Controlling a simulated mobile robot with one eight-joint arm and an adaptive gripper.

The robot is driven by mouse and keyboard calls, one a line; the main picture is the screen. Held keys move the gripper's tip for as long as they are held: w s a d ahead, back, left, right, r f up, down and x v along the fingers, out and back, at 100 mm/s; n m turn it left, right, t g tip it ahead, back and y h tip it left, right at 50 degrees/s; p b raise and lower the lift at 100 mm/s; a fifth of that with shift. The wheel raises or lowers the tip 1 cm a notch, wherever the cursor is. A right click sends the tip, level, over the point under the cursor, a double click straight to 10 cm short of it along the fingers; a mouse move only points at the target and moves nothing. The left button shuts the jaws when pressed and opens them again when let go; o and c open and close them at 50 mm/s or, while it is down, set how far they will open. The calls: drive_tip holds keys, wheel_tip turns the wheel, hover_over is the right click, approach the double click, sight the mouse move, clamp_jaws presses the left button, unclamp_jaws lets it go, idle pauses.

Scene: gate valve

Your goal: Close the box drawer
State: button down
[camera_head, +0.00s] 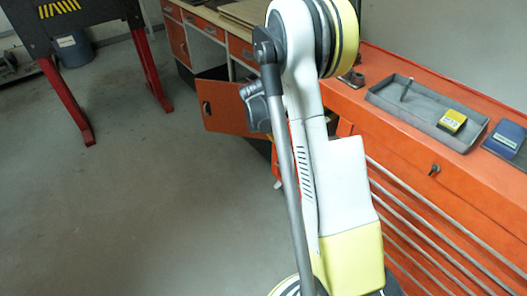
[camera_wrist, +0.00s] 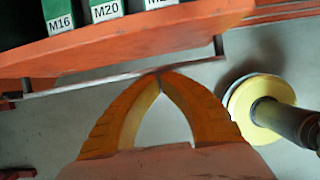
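In the wrist view my gripper (camera_wrist: 160,74) has two orange fingers that curve together, with their tips meeting and nothing seen between them. The tips overlap the lower edge of a thin strip along an orange front (camera_wrist: 130,42). I cannot tell whether they touch it. Green boxes (camera_wrist: 58,20) labelled M16 and M20, and one more partly cut off, sit behind that orange front, which looks like the box drawer. How far it stands out is not clear. In the head view my arm hides the gripper, and I cannot make out the green boxes.
An orange tool cabinet (camera_head: 450,185) with long handles stands at the right, with a grey tray (camera_head: 425,112) on top. A bench with an open orange door (camera_head: 222,107) is at the back. A red-legged table (camera_head: 150,68) is at the back left. The left floor is clear.

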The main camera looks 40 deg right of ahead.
drive_tip(key=d, duration=1.2)
drive_tip(key=w+d, duration=0.1)
drive_tip(key=d, duration=0.4)
drive_tip(key=shift+d, duration=0.4)
